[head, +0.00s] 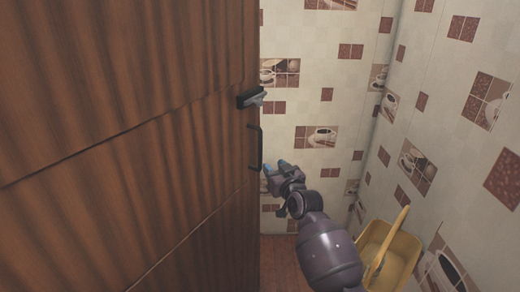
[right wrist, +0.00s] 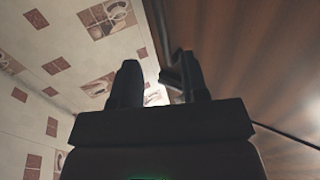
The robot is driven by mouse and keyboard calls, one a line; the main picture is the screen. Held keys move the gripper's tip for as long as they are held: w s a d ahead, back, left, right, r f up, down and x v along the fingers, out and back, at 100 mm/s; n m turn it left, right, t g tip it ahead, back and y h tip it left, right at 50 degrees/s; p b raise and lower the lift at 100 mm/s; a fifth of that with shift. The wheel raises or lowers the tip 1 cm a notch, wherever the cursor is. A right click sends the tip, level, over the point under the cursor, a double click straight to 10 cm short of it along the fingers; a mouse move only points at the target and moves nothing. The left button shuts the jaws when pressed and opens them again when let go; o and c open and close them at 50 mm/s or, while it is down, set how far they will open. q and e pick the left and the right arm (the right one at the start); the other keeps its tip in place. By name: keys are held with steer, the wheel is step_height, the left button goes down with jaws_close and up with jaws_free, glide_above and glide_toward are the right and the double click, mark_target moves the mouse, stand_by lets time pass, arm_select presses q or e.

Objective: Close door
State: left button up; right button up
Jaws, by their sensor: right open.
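The brown wooden door (head: 130,130) fills the left half of the head view, and its free edge stands near the middle. A black handle (head: 256,148) and a dark lock with a metal part (head: 251,97) sit at that edge. My right gripper (head: 276,167) is open, just right of the handle's lower end, with bluish fingertips. In the right wrist view, the dark fingers (right wrist: 158,82) are spread, with the door (right wrist: 260,60) on the right. A dark bar passes near them; I cannot tell whether they touch it. My left gripper is not in view.
A yellow bin (head: 401,252) with a yellow stick in it stands at the lower right, close to my right arm. Tiled walls with coffee-cup pictures (head: 323,137) meet in a corner behind. A strip of reddish floor (head: 278,248) shows between door and arm.

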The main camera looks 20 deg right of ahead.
mark_target(261, 152)
steer(key=w, duration=0.3)
steer(key=w+b, duration=0.1)
steer(key=w, duration=0.2)
steer(key=w+a, duration=0.1)
steer(key=w, duration=0.2)
steer(key=shift+a, duration=0.1)
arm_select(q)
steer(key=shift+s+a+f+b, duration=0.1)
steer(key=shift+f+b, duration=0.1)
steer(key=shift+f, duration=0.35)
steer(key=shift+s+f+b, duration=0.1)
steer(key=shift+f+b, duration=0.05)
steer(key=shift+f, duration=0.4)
arm_select(e)
steer(key=shift+w+a, duration=0.1)
steer(key=shift+w, duration=0.65)
steer(key=shift+c, duration=0.2)
steer(key=c, duration=0.7)
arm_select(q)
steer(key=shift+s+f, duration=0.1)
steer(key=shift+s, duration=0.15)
arm_select(e)
jaws_close()
